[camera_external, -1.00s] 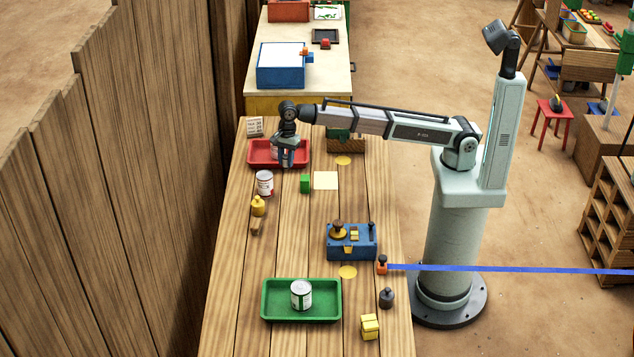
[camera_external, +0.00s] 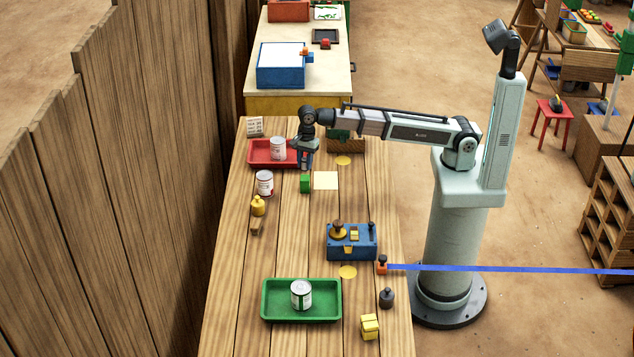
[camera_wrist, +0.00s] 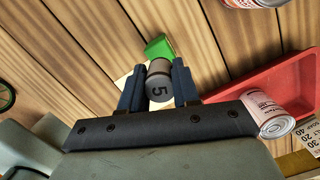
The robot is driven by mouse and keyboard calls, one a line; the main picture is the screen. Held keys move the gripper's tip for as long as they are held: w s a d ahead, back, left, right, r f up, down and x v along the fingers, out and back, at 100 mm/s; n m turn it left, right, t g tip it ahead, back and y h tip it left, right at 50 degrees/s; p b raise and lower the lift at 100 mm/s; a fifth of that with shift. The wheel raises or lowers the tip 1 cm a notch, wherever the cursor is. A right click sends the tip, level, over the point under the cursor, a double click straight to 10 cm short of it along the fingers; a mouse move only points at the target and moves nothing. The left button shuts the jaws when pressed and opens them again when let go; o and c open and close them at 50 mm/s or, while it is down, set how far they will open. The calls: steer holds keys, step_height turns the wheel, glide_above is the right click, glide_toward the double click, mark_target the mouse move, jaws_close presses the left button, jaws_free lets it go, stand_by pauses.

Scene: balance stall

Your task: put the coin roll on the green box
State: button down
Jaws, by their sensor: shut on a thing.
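My gripper (camera_external: 305,162) is shut on the coin roll (camera_wrist: 160,82), a grey and brown cylinder marked 5, held between the two dark fingers in the wrist view. In the outside view the roll is too small to make out clearly. The green box (camera_external: 305,183) is a small block on the wooden table, just in front of and below my gripper. In the wrist view the green box (camera_wrist: 159,46) shows just beyond the roll, partly covered by it. I cannot tell whether the two touch.
A red tray (camera_external: 256,160) with a can (camera_external: 278,149) is left of my gripper. Another can (camera_external: 265,183) and a yellow weight (camera_external: 258,206) stand left of the green box. A cream square (camera_external: 326,180) lies right of it. A blue box (camera_external: 351,243) stands nearer.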

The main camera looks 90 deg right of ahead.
mark_target(305, 169)
steer(key=shift+f, duration=1.85)
steer(key=shift+f, duration=0.1)
steer(key=c, duration=0.8)
jaws_free()
steer(key=r, duration=0.4)
steer(key=d+r, duration=0.1)
steer(key=r, duration=0.7)
steer(key=shift+s+d, duration=0.3)
steer(key=shift+s, duration=0.05)
